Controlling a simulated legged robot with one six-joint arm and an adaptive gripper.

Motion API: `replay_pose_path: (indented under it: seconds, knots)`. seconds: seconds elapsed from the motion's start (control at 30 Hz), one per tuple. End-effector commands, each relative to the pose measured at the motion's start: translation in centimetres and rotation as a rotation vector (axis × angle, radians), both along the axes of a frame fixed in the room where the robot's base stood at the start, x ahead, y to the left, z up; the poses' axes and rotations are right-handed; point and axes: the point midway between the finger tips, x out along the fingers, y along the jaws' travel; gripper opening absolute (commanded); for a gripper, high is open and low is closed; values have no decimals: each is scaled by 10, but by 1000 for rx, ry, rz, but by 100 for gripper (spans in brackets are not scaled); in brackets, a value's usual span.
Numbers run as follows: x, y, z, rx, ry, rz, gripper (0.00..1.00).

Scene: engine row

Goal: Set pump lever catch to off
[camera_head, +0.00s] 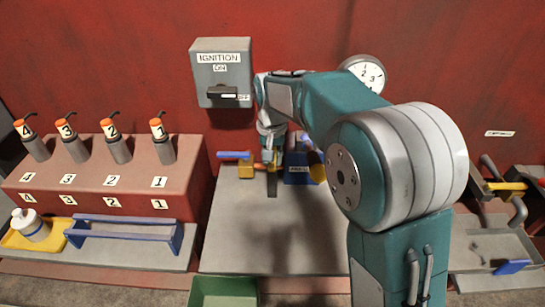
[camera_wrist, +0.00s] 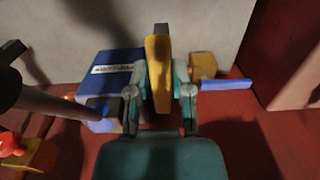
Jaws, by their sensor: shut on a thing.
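My gripper (camera_wrist: 163,98) is shut on an upright yellow bar with a dark tip (camera_wrist: 158,70) in the wrist view. The bar stands between the two fingers, in front of a blue box (camera_wrist: 110,65) with a white label too blurred to read. In the head view, my gripper (camera_head: 271,157) is low in front of the red wall, just left of the blue box (camera_head: 299,178); my arm hides part of this area. I cannot tell from the pictures which part is the pump lever catch, or its off position.
A yellow block (camera_head: 245,169) with a blue handle (camera_head: 233,155) is left of my gripper. An ignition switch box (camera_head: 222,72) hangs above left, and a round gauge (camera_head: 364,72) is behind my arm. The grey plate (camera_head: 235,245) in front is mostly clear.

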Motion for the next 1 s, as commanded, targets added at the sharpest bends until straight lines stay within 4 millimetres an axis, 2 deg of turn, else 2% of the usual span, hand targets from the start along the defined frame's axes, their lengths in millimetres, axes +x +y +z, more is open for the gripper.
replay_pose_path:
  seconds: [0.2,0.23,0.27,0.3,0.73,0.87,1.0]
  knots:
    - [-4,2,-3,-2,16,1,0]
    - [-4,2,-3,-2,16,1,42]
    - [-4,2,-3,-2,16,1,55]
    - [-3,2,-3,-2,15,1,63]
    - [0,1,4,1,5,2,63]
    - [0,2,23,1,2,2,63]
    - [1,2,53,1,3,2,63]
